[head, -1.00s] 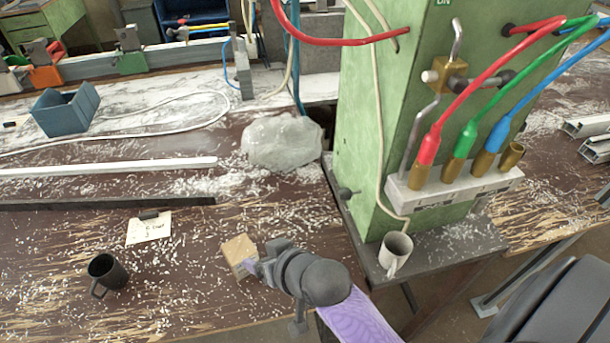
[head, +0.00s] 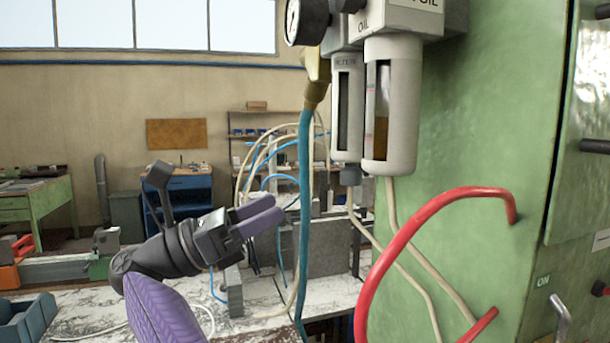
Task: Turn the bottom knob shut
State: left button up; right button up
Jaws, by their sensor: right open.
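A small dark grey knob (head: 350,175) sits at the bottom of the narrower bowl (head: 346,110) of the air unit, on the left side of the green cabinet. My right gripper (head: 275,209) is raised, left of and lower than this knob and apart from it. Its two purple fingers are open with nothing seen between them, pointing right. My left gripper is not in view.
A wider bowl (head: 390,110) hangs beside the narrow one, with a gauge (head: 305,20) above. A blue hose (head: 304,200) hangs between my gripper and the knob. A red hose (head: 370,290) loops from the green cabinet (head: 480,160).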

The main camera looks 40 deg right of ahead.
aim_at(341, 180)
jog(key=s+d+r, duration=0.1)
jog(key=s+d+r+p, duration=0.1)
jog(key=d, duration=0.1)
jog(key=s+d, duration=0.2)
jog(key=shift+r+p, duration=0.3)
jog(key=shift+r, duration=0.1)
jog(key=x, duration=0.2)
jog(key=shift+w+d, duration=0.1)
jog(key=shift+d, duration=0.3)
jog(key=shift+s+d+r+p, duration=0.25)
jog(key=shift+d+p, duration=0.1)
jog(key=shift+d, duration=0.1)
jog(key=shift+w+f, duration=0.1)
jog(key=c, duration=1)
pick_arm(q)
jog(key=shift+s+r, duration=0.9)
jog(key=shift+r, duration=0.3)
pick_arm(e)
grip_shut()
